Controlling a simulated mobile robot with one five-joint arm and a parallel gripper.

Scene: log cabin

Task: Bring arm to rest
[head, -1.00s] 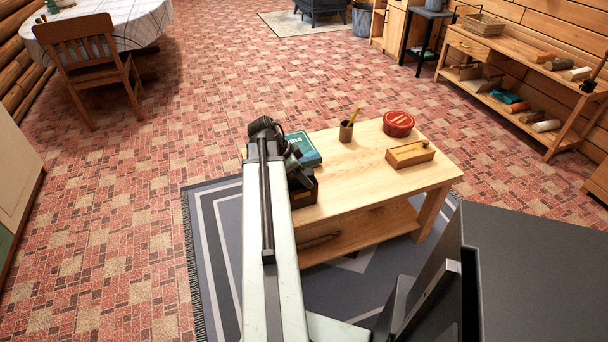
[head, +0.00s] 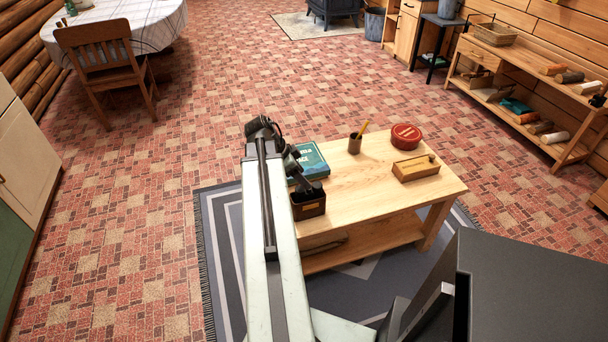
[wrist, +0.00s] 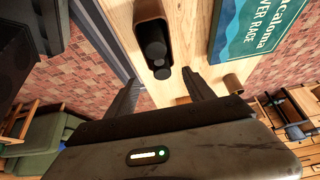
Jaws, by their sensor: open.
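My arm reaches forward over the left part of a low wooden table (head: 375,195). My gripper shows in the wrist view (wrist: 160,77) with its two dark fingers spread apart and nothing held between them. In the head view the gripper is mostly hidden behind my arm's dark end. Beyond the fingertips, the wrist view shows a dark open box (wrist: 150,10) with black rounded things at it. A dark box (head: 309,205) also stands at the table's left front in the head view, close to the gripper. A teal book (head: 312,160) lies behind it and shows in the wrist view (wrist: 255,30).
The table also bears a pencil cup (head: 354,146), a red tin (head: 406,136) and a small wooden box (head: 416,168). A grey rug (head: 222,240) lies under it. A chair (head: 105,65) and shelf bench (head: 530,80) stand farther off. Brick floor at left is free.

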